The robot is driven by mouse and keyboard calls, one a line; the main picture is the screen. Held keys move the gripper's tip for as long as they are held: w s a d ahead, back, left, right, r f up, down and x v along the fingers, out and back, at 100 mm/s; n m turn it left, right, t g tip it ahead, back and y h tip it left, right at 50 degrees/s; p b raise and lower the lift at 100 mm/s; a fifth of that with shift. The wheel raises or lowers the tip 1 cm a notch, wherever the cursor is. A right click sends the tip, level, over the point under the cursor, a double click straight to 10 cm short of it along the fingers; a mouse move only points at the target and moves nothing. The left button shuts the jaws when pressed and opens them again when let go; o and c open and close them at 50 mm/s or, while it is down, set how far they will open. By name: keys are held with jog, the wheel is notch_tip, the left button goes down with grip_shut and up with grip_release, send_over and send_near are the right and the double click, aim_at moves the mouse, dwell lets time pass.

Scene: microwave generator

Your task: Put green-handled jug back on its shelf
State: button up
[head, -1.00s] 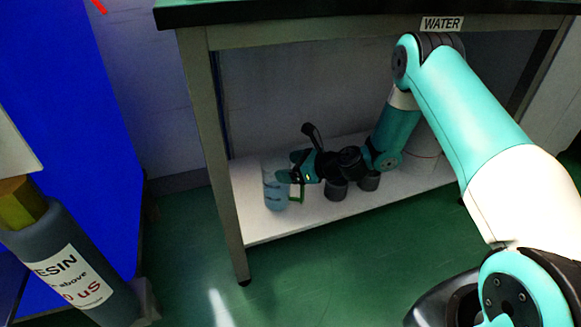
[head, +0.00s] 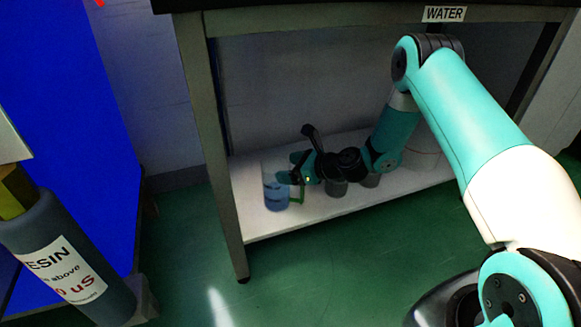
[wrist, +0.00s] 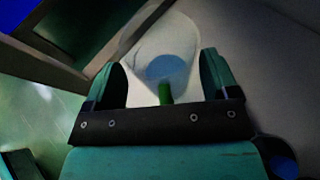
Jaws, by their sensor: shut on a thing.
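The clear jug (head: 274,192) with a green handle (head: 301,189) and bluish liquid inside is at the left end of the white lower shelf (head: 262,225), under the table marked WATER. It looks upright, and its base appears to be at the shelf surface. My gripper (head: 291,170) reaches in from the right and is shut on the jug's handle. In the wrist view, my gripper (wrist: 162,85) has the green handle (wrist: 165,93) between its fingers, with the jug (wrist: 165,50) just beyond. Part of the handle is hidden by the fingers.
A table leg (head: 213,150) stands close to the jug's left. A pale round container (head: 422,150) is behind my arm on the shelf. A dark cylinder labelled RESIN (head: 70,265) is at the left, by a blue panel (head: 65,130). Green floor in front is clear.

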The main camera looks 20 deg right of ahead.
jog(key=shift+f, duration=0.2)
jog(key=o, duration=1.7)
jog(key=shift+o, duration=0.2)
jog(key=p+v, duration=0.8)
jog(key=v, duration=0.9)
